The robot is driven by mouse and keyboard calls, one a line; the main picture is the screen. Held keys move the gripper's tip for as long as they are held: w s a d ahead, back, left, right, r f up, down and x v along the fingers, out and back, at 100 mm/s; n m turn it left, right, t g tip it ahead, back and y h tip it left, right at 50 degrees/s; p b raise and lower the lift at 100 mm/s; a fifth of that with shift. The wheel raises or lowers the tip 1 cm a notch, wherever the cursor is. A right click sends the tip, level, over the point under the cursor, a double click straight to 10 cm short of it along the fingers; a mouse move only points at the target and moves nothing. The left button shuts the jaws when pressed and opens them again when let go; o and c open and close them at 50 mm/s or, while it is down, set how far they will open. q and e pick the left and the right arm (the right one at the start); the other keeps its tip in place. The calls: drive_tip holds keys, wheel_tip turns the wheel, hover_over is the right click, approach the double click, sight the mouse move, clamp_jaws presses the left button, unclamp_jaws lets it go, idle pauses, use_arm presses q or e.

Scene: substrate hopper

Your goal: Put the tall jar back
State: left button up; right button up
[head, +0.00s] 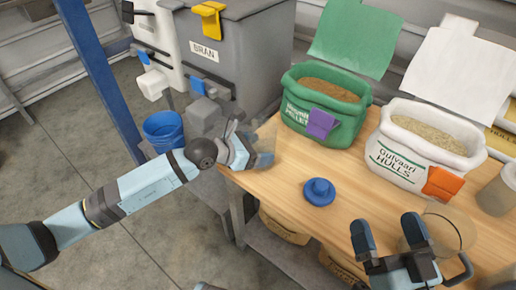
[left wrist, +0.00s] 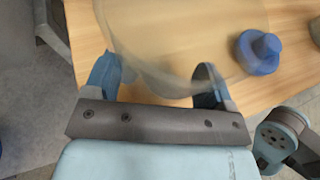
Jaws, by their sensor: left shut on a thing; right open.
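A clear, see-through jar (head: 267,137) is at the left edge of the wooden table, held by my left gripper (head: 255,143). In the left wrist view the jar (left wrist: 175,38) lies between the two blue fingers of that gripper (left wrist: 155,80). Its contents and base are hard to make out. A round blue lid with a knob (head: 319,191) lies on the table, apart from the jar; the lid also shows in the left wrist view (left wrist: 258,52). My right gripper (head: 387,228) is open near the front right, beside another clear vessel (head: 452,229).
A grey bran hopper (head: 238,62) and a blue bucket (head: 163,131) are left of the table. Bare wood surrounds the lid.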

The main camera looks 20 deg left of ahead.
use_arm(q)
drive_tip(key=shift+f, duration=0.15)
drive_tip(key=o, duration=1)
drive_tip(key=shift+o, duration=0.2)
drive_tip(key=shift+r, duration=0.3)
drive_tip(key=p+v, duration=0.1)
drive_tip(key=v, duration=0.3)
drive_tip(key=shift+s+a, duration=0.1)
drive_tip(key=shift+a, duration=0.05)
drive_tip(key=p+v, duration=0.2)
drive_tip(key=v, duration=0.4)
drive_tip(key=s+d+r+m+t, duration=0.1)
drive_tip(key=s+d+m+t, duration=0.1)
drive_tip(key=m, duration=0.8)
drive_tip(key=s+d+r+m+t+y, duration=0.1)
drive_tip(key=s+d+m, duration=0.4)
drive_tip(key=m, duration=0.5)
drive_tip(key=s+d+r+m+t, duration=0.2)
drive_tip(key=s+m, duration=0.4)
drive_tip(key=m, duration=0.4)
drive_tip(key=shift+d+r+t+y, duration=0.35)
drive_tip(key=shift+d+t+y, duration=0.05)
drive_tip(key=shift+d, duration=0.35)
use_arm(e)
drive_tip(key=f+g+h, duration=0.1)
drive_tip(key=f, duration=0.1)
drive_tip(key=d+f+g+h, duration=0.1)
drive_tip(key=f, duration=0.1)
drive_tip(key=shift+w+d+f, duration=0.2)
